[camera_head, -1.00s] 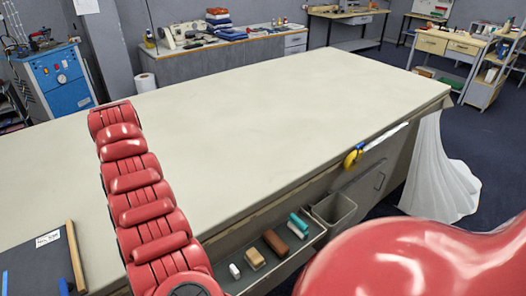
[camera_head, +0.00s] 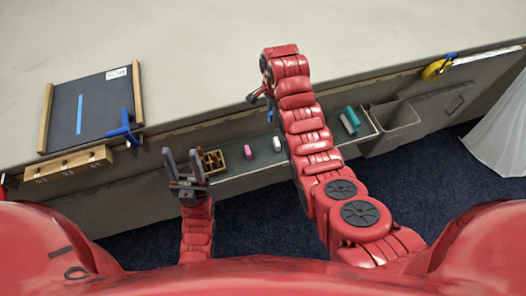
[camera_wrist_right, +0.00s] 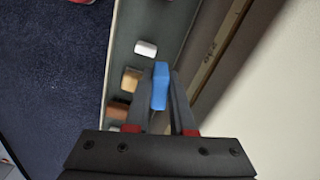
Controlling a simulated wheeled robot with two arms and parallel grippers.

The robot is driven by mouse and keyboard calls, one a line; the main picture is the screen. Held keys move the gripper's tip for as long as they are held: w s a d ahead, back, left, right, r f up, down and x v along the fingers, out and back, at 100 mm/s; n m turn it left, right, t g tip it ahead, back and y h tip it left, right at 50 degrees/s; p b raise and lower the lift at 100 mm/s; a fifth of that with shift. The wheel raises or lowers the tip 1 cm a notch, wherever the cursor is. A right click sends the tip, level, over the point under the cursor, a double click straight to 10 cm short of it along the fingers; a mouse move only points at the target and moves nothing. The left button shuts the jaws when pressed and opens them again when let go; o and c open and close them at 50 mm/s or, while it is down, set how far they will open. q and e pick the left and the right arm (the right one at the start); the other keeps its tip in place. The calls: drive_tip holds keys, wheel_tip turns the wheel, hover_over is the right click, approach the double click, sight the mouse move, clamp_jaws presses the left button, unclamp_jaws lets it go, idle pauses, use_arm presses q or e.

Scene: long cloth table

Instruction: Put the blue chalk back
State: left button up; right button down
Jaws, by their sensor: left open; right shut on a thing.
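The blue chalk (camera_wrist_right: 160,86) is between the two dark fingers of my right gripper (camera_wrist_right: 165,88) in the right wrist view. It is held above or beside the narrow tray (camera_wrist_right: 128,48). In the head view my right gripper (camera_head: 263,96) is small and partly hidden at the end of the red arm, near the table's front edge. My left gripper (camera_head: 186,166) is open and empty in front of the table, with its fingers pointing up. A small wooden compartment box (camera_head: 211,160) is just right of it. A pink chalk (camera_head: 248,152) and a white chalk (camera_head: 277,144) lie on the tray.
A dark board (camera_head: 95,105) with a blue line lies on the table (camera_head: 210,60) at left. A blue clamp (camera_head: 124,131) sits at its corner. A teal eraser (camera_head: 350,121), a grey bin (camera_head: 397,120) and a yellow tape (camera_head: 434,70) are right. The tabletop middle is clear.

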drive_tip(key=s+a+f+m, duration=0.3)
drive_tip(key=s+a+f, duration=0.1)
drive_tip(key=f, duration=0.1)
drive_tip(key=p, duration=0.2)
hover_over(262, 152)
wheel_tip(262, 152, down, 5)
drive_tip(key=shift+r, duration=0.2)
drive_tip(key=shift+w+a+f, duration=0.1)
drive_tip(key=shift+f, duration=2.4)
drive_tip(key=shift+f, duration=0.1)
drive_tip(key=c, duration=0.8)
unclamp_jaws()
drive_tip(key=shift+o, duration=0.2)
